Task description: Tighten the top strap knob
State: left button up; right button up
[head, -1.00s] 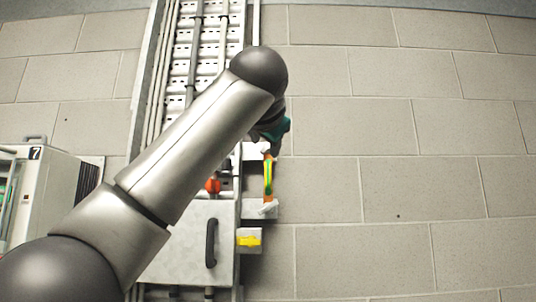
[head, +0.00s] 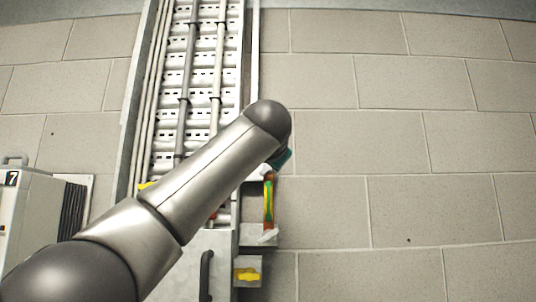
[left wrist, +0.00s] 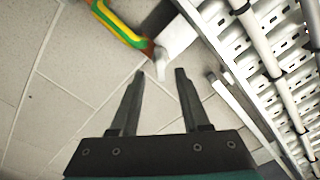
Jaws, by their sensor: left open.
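A green and yellow strap with orange ends (head: 268,203) runs upright beside the cable tray in the head view. A pale wing-shaped knob (head: 268,236) is at its lower end; a small pale piece (head: 264,170) shows at its upper end, partly behind my left arm. In the left wrist view the strap (left wrist: 122,28) reaches a grey block (left wrist: 180,38) with a pale knob (left wrist: 160,66). This looks like the upper end. My left gripper (left wrist: 160,75) is open, its fingertips either side of the knob's tip in the picture; contact cannot be told. In the head view its fingers are hidden.
A metal cable tray with conduits (head: 203,75) runs up the tiled wall. Below are a grey box with a dark handle (head: 206,275) and a bracket with a yellow knob (head: 247,275). A white cabinet marked 7 (head: 30,225) stands left. The wall at right is bare.

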aim_at(269, 167)
pick_arm(q)
jog(key=shift+w+p, duration=1.7)
jog(key=shift+w, duration=0.65)
grip_shut()
